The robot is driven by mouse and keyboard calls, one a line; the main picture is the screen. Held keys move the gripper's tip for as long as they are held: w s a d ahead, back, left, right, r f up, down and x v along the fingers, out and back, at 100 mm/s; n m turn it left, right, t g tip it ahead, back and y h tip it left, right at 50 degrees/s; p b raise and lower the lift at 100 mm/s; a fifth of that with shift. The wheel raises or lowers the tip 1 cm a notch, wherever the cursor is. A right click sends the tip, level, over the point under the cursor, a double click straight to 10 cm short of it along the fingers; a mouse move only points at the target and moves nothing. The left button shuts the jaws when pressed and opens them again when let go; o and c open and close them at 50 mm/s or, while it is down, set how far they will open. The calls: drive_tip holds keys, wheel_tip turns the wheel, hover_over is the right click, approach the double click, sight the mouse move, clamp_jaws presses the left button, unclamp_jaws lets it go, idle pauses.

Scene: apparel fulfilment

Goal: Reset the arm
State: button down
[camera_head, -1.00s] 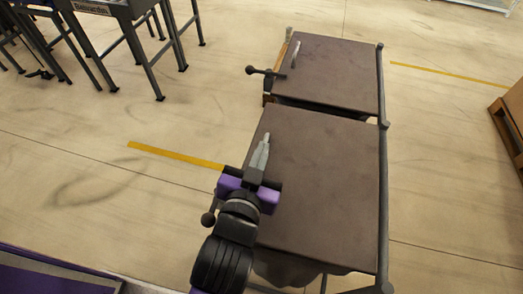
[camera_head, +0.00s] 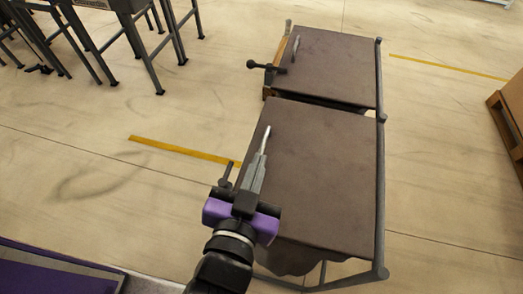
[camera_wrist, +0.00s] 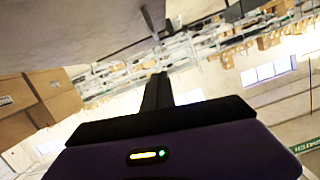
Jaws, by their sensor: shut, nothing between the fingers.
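My gripper (camera_head: 262,150) is shut with nothing between its fingers. In the head view it is over the left edge of the nearer brown table-like panel (camera_head: 320,180), with its fingers pointing away from me. I cannot tell whether the fingers touch the panel. The wrist view shows my purple gripper body at the bottom with a small yellow and green light, and a dark finger (camera_wrist: 157,92) rising from it.
A second brown panel (camera_head: 330,68) stands beyond the first, with a dark handle (camera_head: 265,66) at its left. A grey metal-legged table (camera_head: 130,45) is at the upper left. Cardboard boxes (camera_head: 512,110) are at the right edge. Open floor with yellow tape (camera_head: 180,149) lies to the left.

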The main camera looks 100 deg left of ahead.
drive_tip(key=shift+d+r, duration=0.15)
drive_tip(key=shift+d, duration=0.4)
